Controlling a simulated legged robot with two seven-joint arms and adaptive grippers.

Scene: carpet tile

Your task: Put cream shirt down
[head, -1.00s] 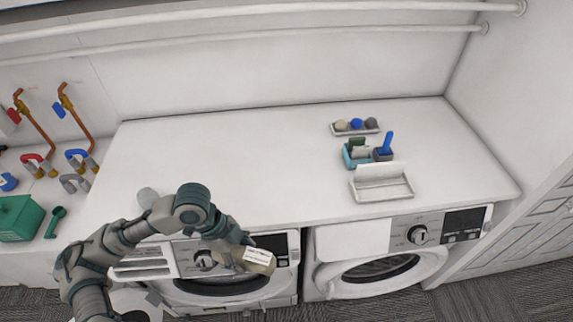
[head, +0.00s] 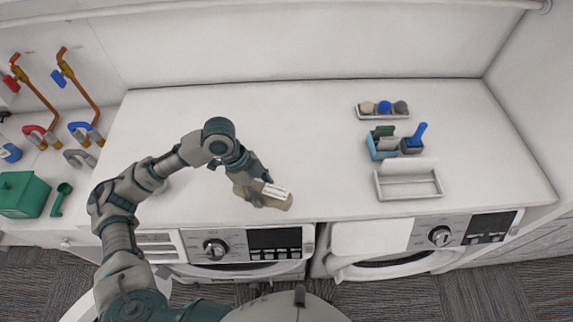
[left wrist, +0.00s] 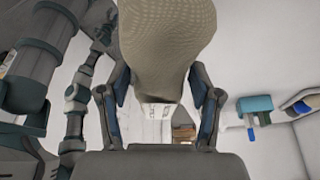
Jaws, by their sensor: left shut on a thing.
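The cream shirt (head: 266,198) is a small folded beige bundle with a white patch on it. My left gripper (head: 258,186) is shut on it, over the front part of the white counter (head: 310,150). I cannot tell whether the shirt touches the counter. In the left wrist view the shirt (left wrist: 166,45) hangs between the two fingers of my left gripper (left wrist: 160,100) and fills the upper middle.
Two washers (head: 245,245) are below. A green box (head: 30,193) and pipes are at left. The counter's middle is clear.

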